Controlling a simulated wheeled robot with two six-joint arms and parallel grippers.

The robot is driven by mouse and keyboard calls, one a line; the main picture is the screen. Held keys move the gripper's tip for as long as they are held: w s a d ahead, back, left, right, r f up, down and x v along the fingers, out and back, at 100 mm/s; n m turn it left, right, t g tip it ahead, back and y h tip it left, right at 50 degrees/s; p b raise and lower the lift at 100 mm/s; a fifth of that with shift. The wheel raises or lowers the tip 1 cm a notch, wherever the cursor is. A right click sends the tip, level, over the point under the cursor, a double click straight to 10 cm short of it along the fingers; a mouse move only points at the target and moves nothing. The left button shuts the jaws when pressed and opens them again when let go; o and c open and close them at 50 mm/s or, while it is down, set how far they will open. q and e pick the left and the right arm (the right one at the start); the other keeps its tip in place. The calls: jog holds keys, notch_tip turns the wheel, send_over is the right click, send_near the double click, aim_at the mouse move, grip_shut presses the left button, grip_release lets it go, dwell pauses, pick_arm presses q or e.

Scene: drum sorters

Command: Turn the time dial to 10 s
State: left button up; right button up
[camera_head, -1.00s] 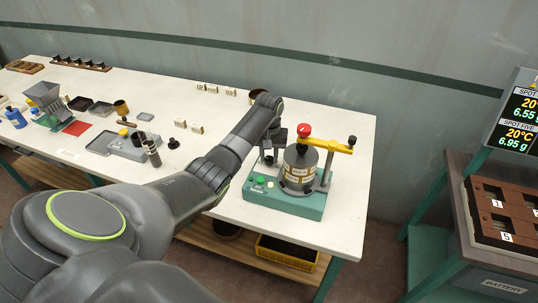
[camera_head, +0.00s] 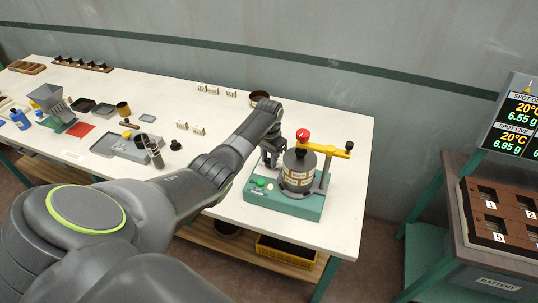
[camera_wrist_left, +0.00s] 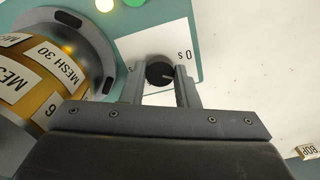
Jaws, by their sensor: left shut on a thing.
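The time dial (camera_wrist_left: 160,72) is a small black round knob with a light pointer line, on a white plate (camera_wrist_left: 125,46) marked "0 s" on the teal base (camera_head: 285,200) of the shaker machine. My left gripper (camera_wrist_left: 162,76) has its two fingers on either side of the dial and is shut on it. In the head view, my left gripper (camera_head: 268,160) is at the far left side of the machine, and the dial is hidden there. The label reads upside down in the wrist view. My right gripper is not in view.
A drum (camera_head: 298,170) with mesh labels stands on the base, under a yellow arm (camera_head: 330,150) with a red knob (camera_head: 302,135). The table (camera_head: 335,220) is bare right of the machine.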

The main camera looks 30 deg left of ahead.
pick_arm(q)
jog(key=m+p, duration=0.1)
jog(key=m, duration=0.4)
jog(key=shift+w+r, duration=0.1)
dwell(0.5)
jog(key=o, duration=1)
jog(key=shift+c, duration=0.2)
